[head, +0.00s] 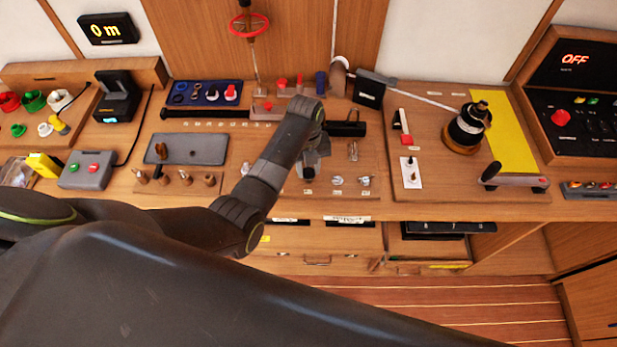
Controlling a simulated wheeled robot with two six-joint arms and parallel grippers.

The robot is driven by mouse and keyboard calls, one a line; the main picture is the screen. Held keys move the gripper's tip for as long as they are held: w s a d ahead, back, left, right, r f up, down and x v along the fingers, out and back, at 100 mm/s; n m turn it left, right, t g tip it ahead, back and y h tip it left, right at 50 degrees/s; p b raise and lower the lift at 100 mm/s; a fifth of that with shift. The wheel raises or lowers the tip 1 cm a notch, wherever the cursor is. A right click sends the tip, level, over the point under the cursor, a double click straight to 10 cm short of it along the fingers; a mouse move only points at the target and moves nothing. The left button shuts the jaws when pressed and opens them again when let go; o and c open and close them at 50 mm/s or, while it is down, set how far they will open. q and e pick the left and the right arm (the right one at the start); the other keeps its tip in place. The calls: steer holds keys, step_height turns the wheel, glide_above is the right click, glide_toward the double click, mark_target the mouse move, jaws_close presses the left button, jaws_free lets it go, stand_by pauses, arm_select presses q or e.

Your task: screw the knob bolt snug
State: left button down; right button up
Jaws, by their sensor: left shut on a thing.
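My left gripper (311,162) points down over the middle of the wooden board (340,210), at the end of my dark arm that reaches in from the left. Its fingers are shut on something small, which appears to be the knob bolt. The wrist and fingers hide most of it, so I cannot tell how deep it sits or whether it is straight. Small metal fittings (337,181) stand on the board just right of and below the gripper. My right gripper is not in view.
A grey tray (187,149) and wooden pegs (185,178) lie left of the gripper. A black block (345,129) stands close behind it at the right. Farther right are a black and copper spool (465,130) and a yellow strip (505,125). My large dark link covers the lower left.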

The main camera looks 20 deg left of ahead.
mark_target(308, 170)
arm_select(q)
steer(key=c, duration=0.6)
jaws_free()
steer(key=shift+c, duration=0.2)
steer(key=shift+r, duration=0.1)
steer(key=shift+r, duration=2.4)
